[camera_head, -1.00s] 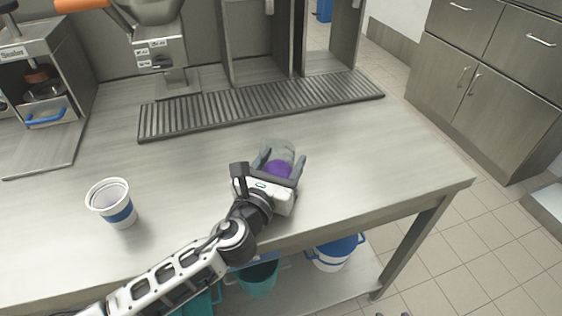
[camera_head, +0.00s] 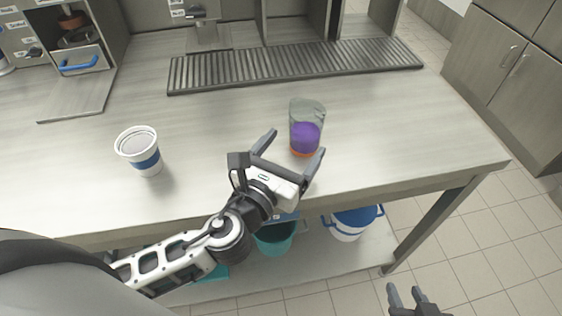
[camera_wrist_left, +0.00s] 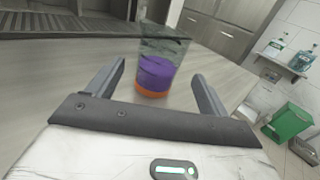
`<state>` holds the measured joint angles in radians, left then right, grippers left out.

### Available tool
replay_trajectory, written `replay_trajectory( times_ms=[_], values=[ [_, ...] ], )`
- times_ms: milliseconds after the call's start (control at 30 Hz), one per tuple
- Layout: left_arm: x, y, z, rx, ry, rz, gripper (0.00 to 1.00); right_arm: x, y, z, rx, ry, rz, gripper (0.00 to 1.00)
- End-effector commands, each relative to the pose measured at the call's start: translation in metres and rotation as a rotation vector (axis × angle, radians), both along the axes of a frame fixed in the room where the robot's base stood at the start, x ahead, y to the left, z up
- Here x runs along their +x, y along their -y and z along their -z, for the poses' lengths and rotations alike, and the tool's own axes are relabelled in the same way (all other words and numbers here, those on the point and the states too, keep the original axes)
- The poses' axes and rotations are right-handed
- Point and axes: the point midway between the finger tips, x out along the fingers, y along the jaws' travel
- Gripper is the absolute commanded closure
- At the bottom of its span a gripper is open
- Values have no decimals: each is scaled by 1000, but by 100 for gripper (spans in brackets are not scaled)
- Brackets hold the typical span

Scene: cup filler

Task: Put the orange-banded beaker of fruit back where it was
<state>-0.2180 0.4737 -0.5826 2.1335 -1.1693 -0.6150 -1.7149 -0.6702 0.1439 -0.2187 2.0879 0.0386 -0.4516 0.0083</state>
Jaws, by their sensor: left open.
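The orange-banded beaker (camera_head: 306,128) stands upright on the steel counter. It is clear, with purple contents and an orange band at its base. My left gripper (camera_head: 293,148) is open, its fingers pointing at the beaker from the near side. In the left wrist view the beaker (camera_wrist_left: 157,68) stands beyond the fingertips, between their lines, and the gripper (camera_wrist_left: 160,78) holds nothing. My right gripper (camera_head: 410,296) is at the bottom right edge, over the floor, its two fingers apart and nothing between them.
A white cup with a blue band (camera_head: 140,150) stands on the counter at left. A ribbed drip grate (camera_head: 295,67) runs along the back. Buckets, one teal (camera_head: 275,236) and one white and blue (camera_head: 350,222), are on the shelf below. The counter right of the beaker is clear.

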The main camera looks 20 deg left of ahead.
Motion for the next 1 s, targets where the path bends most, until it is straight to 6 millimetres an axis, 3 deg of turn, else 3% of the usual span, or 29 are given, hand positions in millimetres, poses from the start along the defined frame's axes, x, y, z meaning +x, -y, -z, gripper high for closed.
replay_trajectory(
  times_ms=[100,300,1000],
  values=[
    [-22,-3,2,0,-3,-1,20,2,0,0,7,10,0,64],
    [-39,-5,1,0,0,-1,20,3,-1,0,12,14,0,64],
    [-41,-5,0,0,1,-1,20,1,0,0,12,10,2,64]
  ],
)
